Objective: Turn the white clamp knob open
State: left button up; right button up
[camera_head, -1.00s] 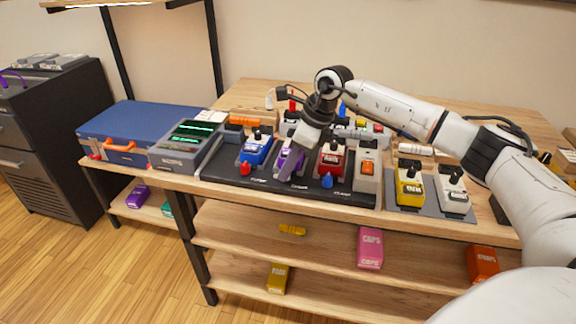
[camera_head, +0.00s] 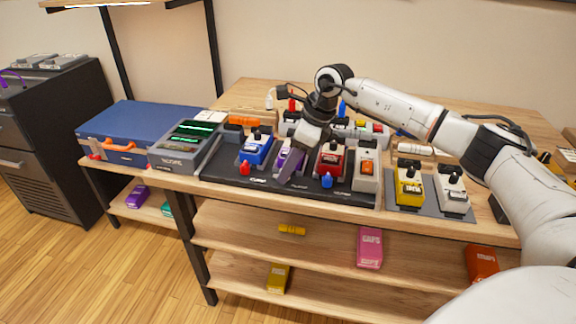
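My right gripper (camera_head: 291,170) reaches down over the front edge of the black pedal board (camera_head: 228,171), in front of the purple pedal (camera_head: 283,160). Its fingers overlap in this view, so their opening does not show. A red knob (camera_head: 245,169) stands on the board's front strip to the left, and a blue knob (camera_head: 327,181) stands to the right. No white clamp knob can be made out; the gripper covers the strip between the red and blue knobs. Whether the fingers touch anything there is hidden. My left gripper is not in view.
Blue (camera_head: 255,150), red (camera_head: 330,160) and orange-white (camera_head: 365,172) pedals stand on the board. Yellow (camera_head: 408,187) and white (camera_head: 453,190) pedals stand to the right. A grey scope (camera_head: 183,150) and blue case (camera_head: 135,132) are left. Lower shelves hold several loose pedals.

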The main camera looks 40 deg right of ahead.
jog(key=v, duration=1)
jog(key=shift+s+a, duration=0.1)
jog(key=shift+a, duration=0.05)
